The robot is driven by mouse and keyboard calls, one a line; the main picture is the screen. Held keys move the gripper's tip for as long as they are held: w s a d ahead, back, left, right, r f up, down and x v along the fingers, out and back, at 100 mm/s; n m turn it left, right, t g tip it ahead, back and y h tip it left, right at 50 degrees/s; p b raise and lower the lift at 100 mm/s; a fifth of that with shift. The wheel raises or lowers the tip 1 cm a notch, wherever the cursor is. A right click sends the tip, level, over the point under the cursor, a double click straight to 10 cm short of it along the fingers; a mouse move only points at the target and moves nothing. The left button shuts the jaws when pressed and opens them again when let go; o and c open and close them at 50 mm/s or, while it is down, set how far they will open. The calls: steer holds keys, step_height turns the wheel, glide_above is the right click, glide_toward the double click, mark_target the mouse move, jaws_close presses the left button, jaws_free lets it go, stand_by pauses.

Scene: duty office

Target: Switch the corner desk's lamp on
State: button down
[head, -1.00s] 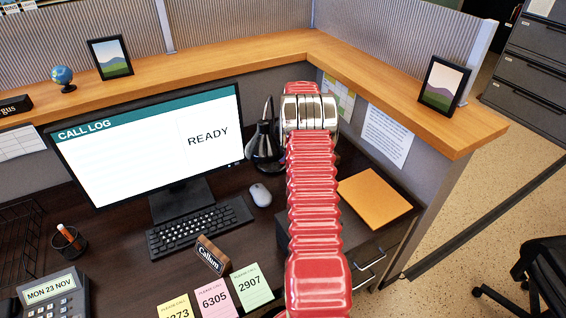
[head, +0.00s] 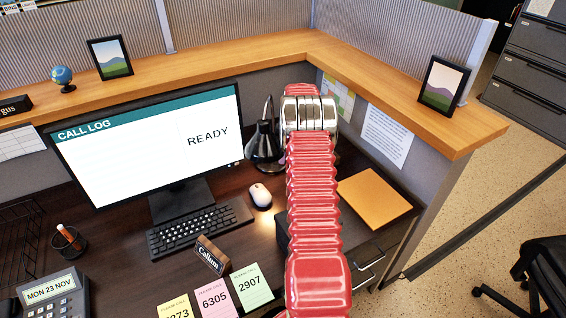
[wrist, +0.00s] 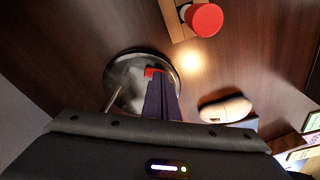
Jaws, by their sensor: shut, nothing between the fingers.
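The black desk lamp (head: 264,147) stands on the dark desk (head: 140,235), between the monitor and my arm in the head view. A warm glow lies on the desk by the mouse, so the lamp looks lit. In the wrist view its round dark base (wrist: 120,86) lies under my fingers. My gripper (wrist: 158,78) is shut and empty, its tips over the base beside a small red patch. I cannot tell whether they touch it. In the head view my red arm hides the gripper.
The white mouse (head: 260,195) lies close to the lamp, beside the keyboard (head: 200,228). In the wrist view a red round knob (wrist: 204,20) sits on a wooden block near the base. The monitor (head: 150,145) stands left, an orange folder (head: 374,198) lies right.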

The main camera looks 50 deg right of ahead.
steer(key=shift+r, duration=0.15)
step_height(320, 180, up, 7)
stand_by(0.9)
steer(key=shift+s, duration=0.15)
stand_by(0.6)
